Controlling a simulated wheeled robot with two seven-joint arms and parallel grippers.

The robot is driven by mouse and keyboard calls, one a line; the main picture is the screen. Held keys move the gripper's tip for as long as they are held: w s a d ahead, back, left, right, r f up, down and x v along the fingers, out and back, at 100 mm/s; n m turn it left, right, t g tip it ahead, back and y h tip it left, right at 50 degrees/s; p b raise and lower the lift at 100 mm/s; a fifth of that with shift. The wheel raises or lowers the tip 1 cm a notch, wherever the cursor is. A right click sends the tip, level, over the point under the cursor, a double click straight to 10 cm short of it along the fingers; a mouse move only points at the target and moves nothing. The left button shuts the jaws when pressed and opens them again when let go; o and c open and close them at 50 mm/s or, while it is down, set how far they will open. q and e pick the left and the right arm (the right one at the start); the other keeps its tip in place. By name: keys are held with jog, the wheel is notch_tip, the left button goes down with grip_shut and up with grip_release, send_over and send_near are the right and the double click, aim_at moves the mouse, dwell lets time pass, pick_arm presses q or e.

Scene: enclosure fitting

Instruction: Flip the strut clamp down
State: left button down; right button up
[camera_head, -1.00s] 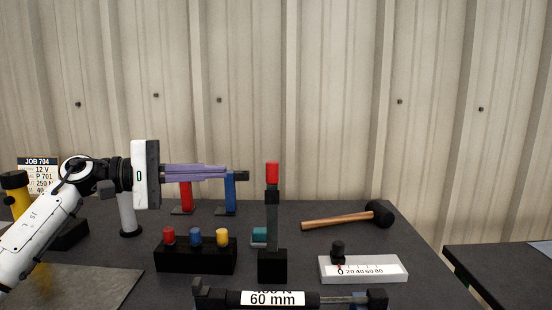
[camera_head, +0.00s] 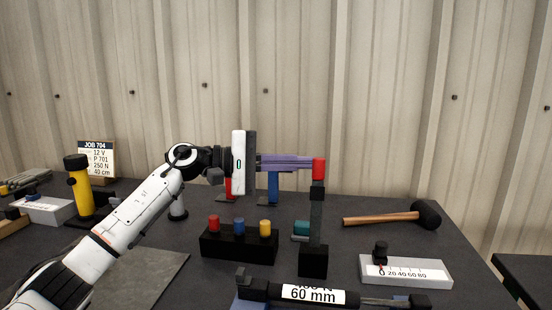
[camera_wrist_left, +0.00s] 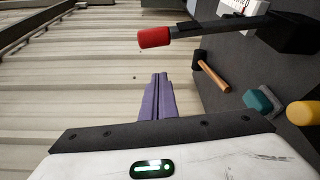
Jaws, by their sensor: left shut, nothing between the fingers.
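The strut clamp (camera_head: 316,220) is an upright dark lever with a red tip (camera_head: 319,168), standing on a black block (camera_head: 313,262). My left gripper (camera_head: 311,164) is shut and empty, with its purple fingers pointing right. Its fingertips are level with the red tip and right beside it in the head view; I cannot tell whether they touch. In the left wrist view, the red tip (camera_wrist_left: 155,37) appears beyond the shut fingers (camera_wrist_left: 158,78), with a gap in the picture. A strut with a 60 mm label (camera_head: 313,295) lies in front of the block. My right gripper is not in view.
A black block with red, blue and yellow knobs (camera_head: 238,245) stands left of the clamp. Red and blue stands (camera_head: 273,187) are behind. A mallet (camera_head: 395,216) and a white scale block (camera_head: 405,271) lie to the right. A yellow device (camera_head: 80,188) stands far left.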

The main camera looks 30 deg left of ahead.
aim_at(317, 203)
pick_arm(q)
jog(key=shift+s+d+r, duration=0.15)
jog(key=shift+s+d, duration=0.35)
jog(key=shift+s, duration=0.35)
jog(key=shift+s+d+r, duration=0.15)
jog(key=shift+s+d, duration=0.3)
jog(key=shift+s, duration=0.35)
